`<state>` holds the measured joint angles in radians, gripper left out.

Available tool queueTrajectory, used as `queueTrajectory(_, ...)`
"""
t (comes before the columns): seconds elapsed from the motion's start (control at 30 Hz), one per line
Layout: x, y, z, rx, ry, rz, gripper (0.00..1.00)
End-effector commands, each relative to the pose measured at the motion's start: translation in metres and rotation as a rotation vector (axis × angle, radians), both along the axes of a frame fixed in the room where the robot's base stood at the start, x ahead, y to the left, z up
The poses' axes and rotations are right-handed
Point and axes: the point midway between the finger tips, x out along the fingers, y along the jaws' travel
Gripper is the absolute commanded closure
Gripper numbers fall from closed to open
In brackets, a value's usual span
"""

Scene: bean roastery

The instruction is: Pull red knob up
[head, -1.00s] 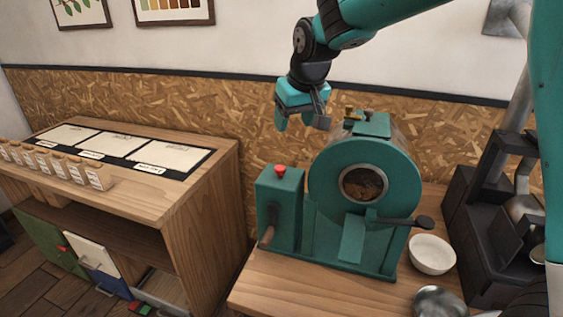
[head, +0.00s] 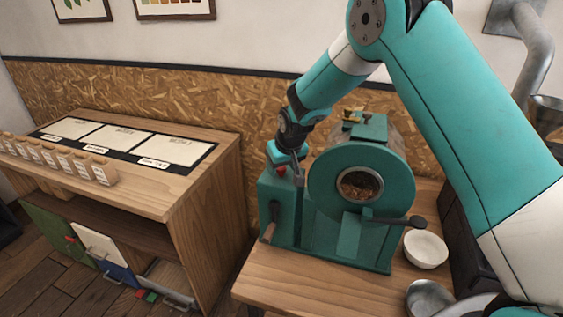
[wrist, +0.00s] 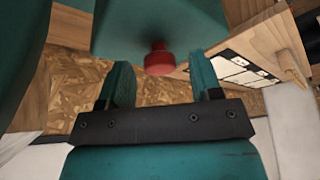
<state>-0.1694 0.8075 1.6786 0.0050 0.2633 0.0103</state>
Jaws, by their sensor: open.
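The red knob (wrist: 159,60) sits on the top face of the green control box (head: 287,208) at the left of the teal roaster (head: 359,225). In the head view the knob (head: 281,170) is partly hidden by my gripper. My gripper (head: 284,166) is low over the box top. In the wrist view my gripper (wrist: 163,78) is open, with its two teal fingers apart. The knob shows between and just beyond the fingertips, with gaps on both sides, and it is not held.
A crank handle (head: 268,232) is on the box front. The roaster drum stands close on the right, with a black-knobbed lever (head: 412,222) and a white bowl (head: 426,249) beyond.

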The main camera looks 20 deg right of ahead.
Motion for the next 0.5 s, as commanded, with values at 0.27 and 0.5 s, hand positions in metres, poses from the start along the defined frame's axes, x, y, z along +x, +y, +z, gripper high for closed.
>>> queueTrajectory(0.27,0.0014,0.0003,-0.0032,0.0,-0.001,0.0,0.41)
queueTrajectory(0.5,0.0012,0.0004,-0.003,0.0,-0.001,0.0,0.85)
